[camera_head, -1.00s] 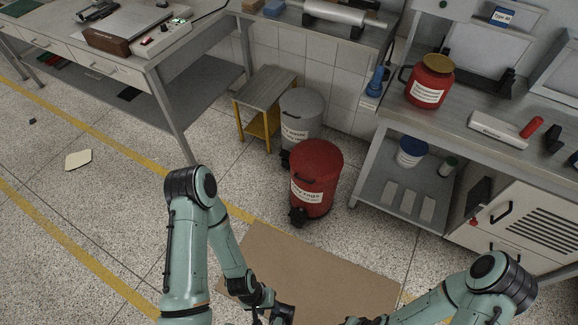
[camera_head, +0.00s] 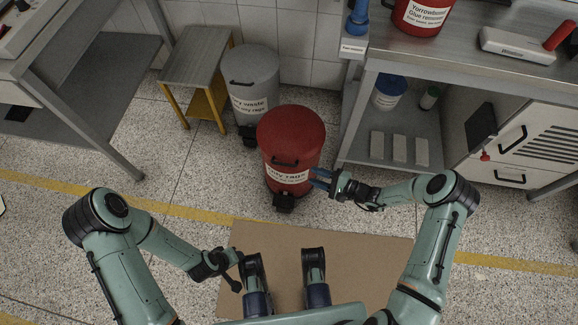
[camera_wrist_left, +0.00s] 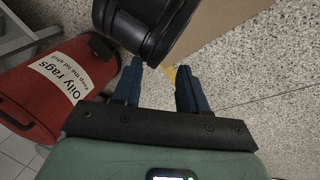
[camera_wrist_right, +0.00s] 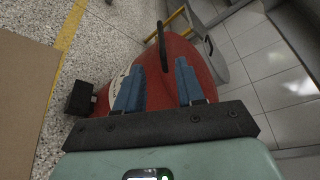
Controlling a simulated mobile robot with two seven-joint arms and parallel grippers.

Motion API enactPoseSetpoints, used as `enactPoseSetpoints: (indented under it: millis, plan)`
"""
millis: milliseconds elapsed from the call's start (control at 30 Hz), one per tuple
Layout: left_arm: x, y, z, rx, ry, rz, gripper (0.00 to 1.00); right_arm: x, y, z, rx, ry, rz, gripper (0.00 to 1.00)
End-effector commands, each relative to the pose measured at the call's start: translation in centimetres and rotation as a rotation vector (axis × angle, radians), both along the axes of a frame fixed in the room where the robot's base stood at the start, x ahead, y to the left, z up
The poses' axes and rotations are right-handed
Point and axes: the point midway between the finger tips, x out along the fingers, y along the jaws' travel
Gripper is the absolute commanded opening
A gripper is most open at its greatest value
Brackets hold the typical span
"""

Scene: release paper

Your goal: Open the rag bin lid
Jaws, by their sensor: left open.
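The red rag bin (camera_head: 292,176), labelled as oily rags, stands upright on the floor in the head view. Its red lid (camera_head: 291,128) is shut. A dark handle (camera_head: 285,162) is on its front side and a black pedal (camera_head: 284,201) is at its foot. My right gripper (camera_head: 314,178) is at the bin's right side, its blue fingers apart. In the right wrist view the open fingers (camera_wrist_right: 158,72) point at the bin (camera_wrist_right: 172,90), with the dark handle (camera_wrist_right: 162,45) just beyond them. My left gripper (camera_wrist_left: 160,70) is open and empty, low and away from the bin.
A grey bin (camera_head: 250,82) stands behind the red one, beside a small yellow-legged table (camera_head: 197,55). A workbench with a lower shelf (camera_head: 395,152) is close on the right. A brown mat (camera_head: 350,250) lies in front. Open floor is to the left.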

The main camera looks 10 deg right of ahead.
Motion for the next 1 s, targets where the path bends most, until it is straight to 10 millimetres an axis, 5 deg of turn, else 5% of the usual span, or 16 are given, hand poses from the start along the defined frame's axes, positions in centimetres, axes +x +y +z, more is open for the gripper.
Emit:
enactPoseSetpoints:
  millis: [600, 1000]
  plan:
    - [3.8, 2.0, -2.8, 0.051, -0.098, 0.041, 0.43, 6.5, 8.7, -2.4, 0.003, -0.004, 0.001, 0.38]
    - [3.3, 2.3, -3.6, 0.054, -0.080, 0.044, 0.43, 7.7, 10.3, -2.6, 0.002, -0.003, -0.001, 0.38]
